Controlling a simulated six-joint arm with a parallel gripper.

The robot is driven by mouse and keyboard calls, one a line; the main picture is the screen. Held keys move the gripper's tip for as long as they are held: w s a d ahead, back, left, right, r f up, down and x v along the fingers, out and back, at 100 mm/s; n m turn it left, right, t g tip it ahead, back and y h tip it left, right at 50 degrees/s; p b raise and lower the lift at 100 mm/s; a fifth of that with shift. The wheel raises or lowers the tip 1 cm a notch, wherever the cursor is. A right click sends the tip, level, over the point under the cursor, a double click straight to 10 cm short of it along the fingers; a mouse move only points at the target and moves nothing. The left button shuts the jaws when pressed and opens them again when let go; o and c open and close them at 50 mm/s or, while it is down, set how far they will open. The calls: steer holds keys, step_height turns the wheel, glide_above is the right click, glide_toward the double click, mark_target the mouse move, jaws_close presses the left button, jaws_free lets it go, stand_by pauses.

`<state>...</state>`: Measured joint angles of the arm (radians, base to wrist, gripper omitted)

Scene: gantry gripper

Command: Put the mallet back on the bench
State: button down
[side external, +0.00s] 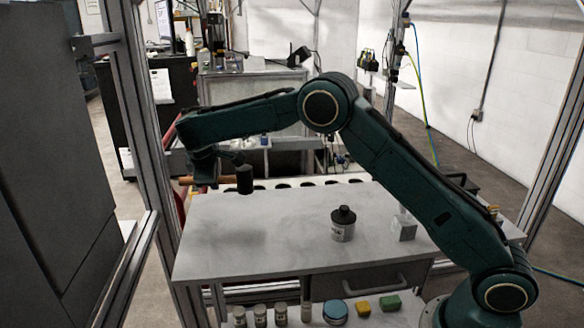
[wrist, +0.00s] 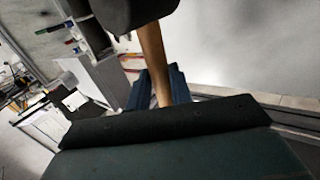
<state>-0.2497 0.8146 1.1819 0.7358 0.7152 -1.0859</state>
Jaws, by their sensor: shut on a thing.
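The mallet has a black head (side external: 245,180) and a light wooden handle (side external: 187,180). My gripper (side external: 210,181) is shut on the handle and holds the mallet roughly level, head to the right, above the far left part of the bench (side external: 285,235). A soft shadow lies on the grey bench top below it, so the mallet appears to be clear of the surface. In the wrist view the wooden handle (wrist: 153,62) runs up from between the bluish fingers (wrist: 160,88) to the dark head (wrist: 125,10), which is cut off by the top edge.
A front shelf holds several small jars, a blue-lidded tin (side external: 335,310), and yellow and green blocks. The bench's left and middle are clear. Frame posts stand around.

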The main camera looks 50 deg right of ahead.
steer(key=shift+w+d+r+n, duration=0.1)
steer(key=shift+w+r+n, duration=0.1)
steer(key=shift+w, duration=0.2)
steer(key=shift+w+r+n, duration=0.1)
steer(key=shift+w+n, duration=0.1)
steer(key=shift+w, duration=0.2)
steer(key=shift+f, duration=4)
steer(key=shift+f, duration=0.15)
steer(key=c, duration=1.3)
jaws_free()
steer(key=shift+o, duration=0.2)
steer(key=v, duration=1.2)
steer(key=shift+s, duration=0.25)
steer(key=shift+d, duration=0.1)
